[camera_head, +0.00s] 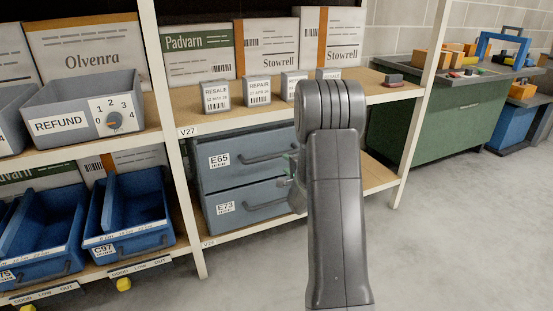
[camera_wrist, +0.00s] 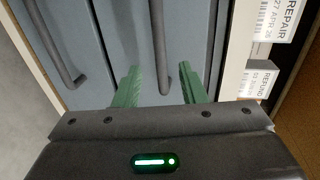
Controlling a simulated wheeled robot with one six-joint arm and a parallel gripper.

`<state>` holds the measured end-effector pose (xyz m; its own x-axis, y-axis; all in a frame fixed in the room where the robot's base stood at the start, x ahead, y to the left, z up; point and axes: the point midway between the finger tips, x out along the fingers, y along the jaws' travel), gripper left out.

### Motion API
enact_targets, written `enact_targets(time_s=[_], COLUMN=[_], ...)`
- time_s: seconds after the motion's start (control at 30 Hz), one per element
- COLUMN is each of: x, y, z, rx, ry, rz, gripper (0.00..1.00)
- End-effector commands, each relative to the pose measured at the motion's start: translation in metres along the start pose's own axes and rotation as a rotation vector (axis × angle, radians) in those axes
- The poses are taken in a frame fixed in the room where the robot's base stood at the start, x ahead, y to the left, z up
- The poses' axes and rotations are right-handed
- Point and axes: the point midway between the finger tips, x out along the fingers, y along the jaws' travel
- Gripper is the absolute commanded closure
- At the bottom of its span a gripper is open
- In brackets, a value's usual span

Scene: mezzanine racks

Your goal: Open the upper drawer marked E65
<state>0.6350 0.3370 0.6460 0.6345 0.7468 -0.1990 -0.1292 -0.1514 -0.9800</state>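The upper drawer marked E65 (camera_head: 225,175) is grey-blue with a dark bar handle (camera_head: 262,158). It looks shut, in the lower bay of the rack. My gripper (camera_head: 289,163) is at the right end of this handle, mostly hidden by my arm. In the wrist view, which is turned sideways, my gripper's green fingers (camera_wrist: 158,86) are apart, with the upper drawer's handle (camera_wrist: 160,45) between them. I see a gap between the handle and each finger. The lower drawer marked E73 (camera_head: 235,212) looks shut; its handle (camera_wrist: 60,48) is left of the fingers.
A grey REFUND bin (camera_head: 85,105) and blue bins (camera_head: 130,210) are on the left. A green workbench (camera_head: 450,125) stands at the right. The floor (camera_head: 440,245) in front is clear.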

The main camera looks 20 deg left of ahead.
Motion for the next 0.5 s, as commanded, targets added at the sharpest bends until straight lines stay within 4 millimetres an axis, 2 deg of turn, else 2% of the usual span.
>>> enact_targets(time_s=[0.3,0.5], x=[0.066,0.096], y=[0.003,0.003], z=[0.0,-0.001], rx=[-0.003,-0.002], ry=[0.0,0.001], rz=[-0.001,0.0], gripper=[0.63,0.63])
